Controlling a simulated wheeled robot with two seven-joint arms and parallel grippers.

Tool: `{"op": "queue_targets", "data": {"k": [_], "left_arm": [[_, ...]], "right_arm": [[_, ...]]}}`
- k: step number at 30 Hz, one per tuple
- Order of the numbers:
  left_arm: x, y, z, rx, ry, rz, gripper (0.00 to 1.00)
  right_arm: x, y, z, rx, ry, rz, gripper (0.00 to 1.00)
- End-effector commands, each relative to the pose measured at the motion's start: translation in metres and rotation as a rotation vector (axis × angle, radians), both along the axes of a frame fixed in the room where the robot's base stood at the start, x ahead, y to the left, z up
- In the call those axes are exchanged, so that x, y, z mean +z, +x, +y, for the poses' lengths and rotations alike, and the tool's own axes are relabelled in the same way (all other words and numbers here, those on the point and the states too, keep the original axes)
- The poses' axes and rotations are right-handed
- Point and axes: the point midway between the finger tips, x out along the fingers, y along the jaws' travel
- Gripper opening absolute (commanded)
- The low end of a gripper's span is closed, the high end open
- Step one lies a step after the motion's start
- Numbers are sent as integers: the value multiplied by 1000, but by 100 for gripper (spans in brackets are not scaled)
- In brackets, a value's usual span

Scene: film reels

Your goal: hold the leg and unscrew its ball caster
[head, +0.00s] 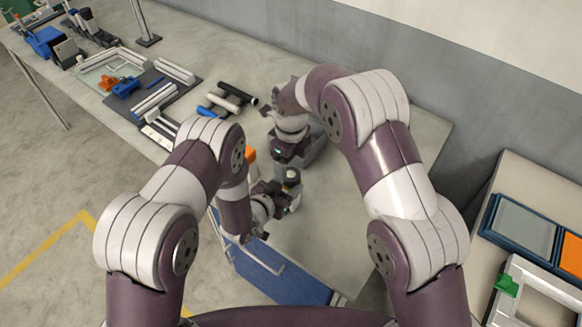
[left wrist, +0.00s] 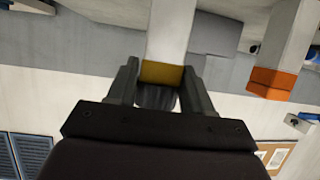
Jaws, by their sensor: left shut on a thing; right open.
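The leg (left wrist: 168,30) is a pale square post with a yellow band near its end, seen between the fingers of my left gripper (left wrist: 155,88) in the left wrist view. My left gripper is shut on it. A dark rounded part, probably the ball caster (left wrist: 155,99), lies beyond the band, partly hidden by the gripper body. In the head view my left gripper (head: 288,188) is low at the centre, with a small dark-topped end showing beside it. My right gripper (head: 292,158) is open, just above and behind that end, apart from it; its fingertips are hard to make out.
Another pale leg with an orange band (left wrist: 267,83) stands to the right in the left wrist view. A tray of parts (head: 150,95) and dark and white cylinders (head: 232,97) lie at the back left. The bench (head: 390,150) is clear at right.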

Motion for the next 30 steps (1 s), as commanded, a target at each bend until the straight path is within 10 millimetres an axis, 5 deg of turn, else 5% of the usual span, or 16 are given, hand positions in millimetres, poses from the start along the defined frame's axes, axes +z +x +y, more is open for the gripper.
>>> {"op": "queue_targets", "data": {"k": [2,3,6,17,30], "left_arm": [[1,1,0,0,-1,-2,0],[1,1,0,0,-1,-2,54],[1,1,0,0,-1,-2,80],[3,-5,4,1,0,-1,80],[39,-82,53,2,-1,-2,80]], "right_arm": [[0,0,0,0,0,0,78],[0,0,0,0,0,0,78],[0,0,0,0,0,0,78],[-3,0,0,0,0,0,78],[-23,0,0,0,0,0,78]]}}
